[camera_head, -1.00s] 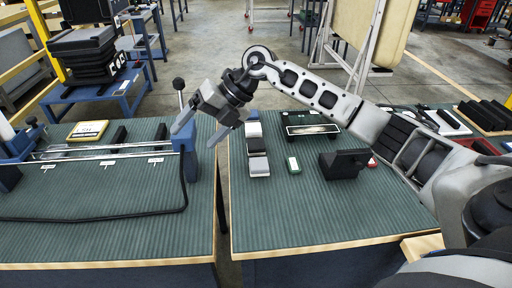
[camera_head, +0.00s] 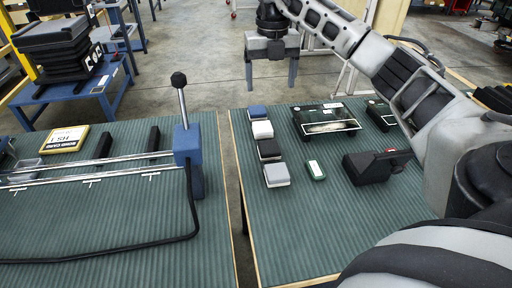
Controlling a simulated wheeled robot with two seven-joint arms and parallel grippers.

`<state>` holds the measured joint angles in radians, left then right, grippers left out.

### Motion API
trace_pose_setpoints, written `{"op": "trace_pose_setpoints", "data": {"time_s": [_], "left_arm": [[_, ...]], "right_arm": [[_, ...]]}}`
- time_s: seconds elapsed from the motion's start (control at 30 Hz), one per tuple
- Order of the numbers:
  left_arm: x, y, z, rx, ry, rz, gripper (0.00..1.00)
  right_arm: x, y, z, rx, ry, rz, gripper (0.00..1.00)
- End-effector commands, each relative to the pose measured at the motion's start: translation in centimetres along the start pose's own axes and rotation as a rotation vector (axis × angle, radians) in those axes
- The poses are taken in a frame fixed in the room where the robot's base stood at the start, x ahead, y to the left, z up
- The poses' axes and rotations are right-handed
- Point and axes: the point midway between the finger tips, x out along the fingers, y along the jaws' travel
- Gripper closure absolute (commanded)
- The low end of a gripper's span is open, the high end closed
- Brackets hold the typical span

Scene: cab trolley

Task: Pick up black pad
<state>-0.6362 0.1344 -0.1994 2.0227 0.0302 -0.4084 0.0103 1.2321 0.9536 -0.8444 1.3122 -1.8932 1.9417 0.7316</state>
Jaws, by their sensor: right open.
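The black pad (camera_head: 269,150) lies on the right green-topped table, in a short row of pads near its left edge. It sits between a white pad (camera_head: 262,129) and a light grey pad (camera_head: 276,175); a blue pad (camera_head: 257,112) is at the far end. My right gripper (camera_head: 271,84) is at the top centre of the view, beyond the row, with its two fingers pointing down, apart and empty. It touches none of the pads. My left gripper is not in view.
On the right table (camera_head: 310,235) are a small green-and-white block (camera_head: 316,170), a black angled device (camera_head: 375,166) and a dark tray (camera_head: 325,120). The left table holds a blue lever fixture (camera_head: 188,155) and a black cable. A narrow gap separates the tables.

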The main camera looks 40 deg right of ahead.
Motion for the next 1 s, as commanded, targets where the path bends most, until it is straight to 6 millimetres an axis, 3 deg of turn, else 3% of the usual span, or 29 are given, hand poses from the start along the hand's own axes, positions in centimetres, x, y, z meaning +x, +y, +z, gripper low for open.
{"op": "trace_pose_setpoints", "data": {"time_s": [0.03,0.23,0.53,0.8,1.0], "left_arm": [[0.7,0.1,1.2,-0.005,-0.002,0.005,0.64],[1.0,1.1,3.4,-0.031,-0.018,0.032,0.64],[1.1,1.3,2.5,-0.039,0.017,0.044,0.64],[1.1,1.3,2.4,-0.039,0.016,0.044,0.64],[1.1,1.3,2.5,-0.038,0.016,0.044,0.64]], "right_arm": [[1.6,0.0,0.0,0.000,-0.001,0.001,0.20],[4.4,0.0,0.0,-0.001,-0.001,0.002,0.20],[7.3,0.0,0.0,-0.001,0.003,0.000,0.20],[13.0,0.0,0.0,-0.001,0.003,-0.001,0.20],[15.8,0.1,0.0,-0.003,0.001,0.002,0.20]]}}
